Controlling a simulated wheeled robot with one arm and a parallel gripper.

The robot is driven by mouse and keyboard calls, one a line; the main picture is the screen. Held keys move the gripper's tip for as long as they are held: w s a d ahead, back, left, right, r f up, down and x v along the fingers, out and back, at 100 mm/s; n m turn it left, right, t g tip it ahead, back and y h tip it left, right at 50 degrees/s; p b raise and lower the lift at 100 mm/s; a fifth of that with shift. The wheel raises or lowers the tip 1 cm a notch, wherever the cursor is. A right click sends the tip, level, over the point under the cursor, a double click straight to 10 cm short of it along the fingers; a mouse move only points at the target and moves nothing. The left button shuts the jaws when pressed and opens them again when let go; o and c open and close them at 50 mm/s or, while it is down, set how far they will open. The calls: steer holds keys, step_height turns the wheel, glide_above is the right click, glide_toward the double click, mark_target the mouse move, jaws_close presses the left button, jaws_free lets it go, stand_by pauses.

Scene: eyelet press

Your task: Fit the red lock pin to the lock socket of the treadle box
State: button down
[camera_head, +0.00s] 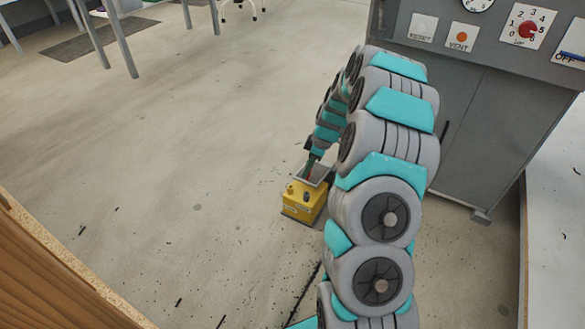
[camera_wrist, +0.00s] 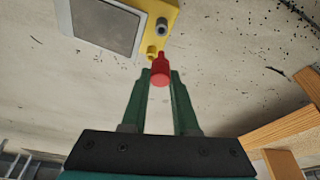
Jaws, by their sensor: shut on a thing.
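The treadle box (camera_head: 300,207) is a small yellow box on the floor, with a grey panel on top. It also shows at the top of the wrist view (camera_wrist: 172,12). In the wrist view a dark grey round fitting (camera_wrist: 161,26) and a small yellow round fitting (camera_wrist: 151,51) sit near its edge; I cannot tell surely which is the lock socket. My gripper (camera_wrist: 160,74) is shut on the red lock pin (camera_wrist: 160,77), held between the green fingertips. The pin's narrow end points toward the box, close to the yellow fitting. Whether they touch is unclear.
A grey cabinet (camera_head: 478,135) with dials and a vent button stands to the right. A wooden board edge (camera_head: 60,260) is at lower left. Table legs (camera_head: 122,45) stand at the back. The floor left of the box is open.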

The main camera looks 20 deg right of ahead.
mark_target(310, 174)
steer(key=shift+f+b, duration=0.1)
steer(key=shift+b, duration=0.3)
steer(key=shift+f+b, duration=1.3)
steer(key=shift+f, duration=1.5)
steer(key=shift+b, duration=0.6)
steer(key=shift+f, duration=1.95)
stand_by(1.7)
steer(key=c, duration=0.6)
jaws_free()
